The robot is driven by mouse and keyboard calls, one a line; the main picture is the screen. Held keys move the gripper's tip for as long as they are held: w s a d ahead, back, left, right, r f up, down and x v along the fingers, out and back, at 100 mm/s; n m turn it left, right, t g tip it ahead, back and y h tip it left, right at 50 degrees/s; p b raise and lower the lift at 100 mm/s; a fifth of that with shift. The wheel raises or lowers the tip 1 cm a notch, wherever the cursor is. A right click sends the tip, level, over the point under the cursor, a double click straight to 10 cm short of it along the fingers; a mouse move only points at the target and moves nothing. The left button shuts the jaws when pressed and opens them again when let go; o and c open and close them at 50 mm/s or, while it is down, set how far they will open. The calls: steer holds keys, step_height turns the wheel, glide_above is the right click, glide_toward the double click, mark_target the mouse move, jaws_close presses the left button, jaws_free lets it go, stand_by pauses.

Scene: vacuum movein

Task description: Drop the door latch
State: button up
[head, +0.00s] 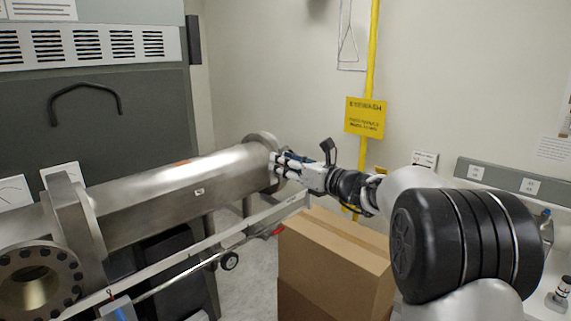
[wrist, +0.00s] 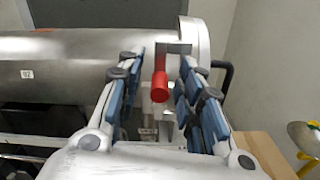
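In the wrist view a red latch handle (wrist: 160,88) hangs in front of the end of a steel cylinder (wrist: 75,60). A grey metal bracket (wrist: 174,48) is at its top. My gripper (wrist: 162,66) is open, with one blue-padded finger on each side of the red handle. Gaps show between handle and pads; I see no contact. In the head view my gripper (head: 276,164) is at the right end flange (head: 262,142) of the cylinder (head: 165,185). It hides the latch there.
A cardboard box (head: 335,255) stands below my gripper. A metal rail (head: 200,247) runs under the cylinder. A yellow pipe with an eyewash sign (head: 366,117) is on the back wall. A grey cabinet (head: 105,110) stands at left; a sink counter is at right.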

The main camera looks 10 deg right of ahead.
steer(key=shift+w, duration=0.15)
jaws_close()
stand_by(0.4)
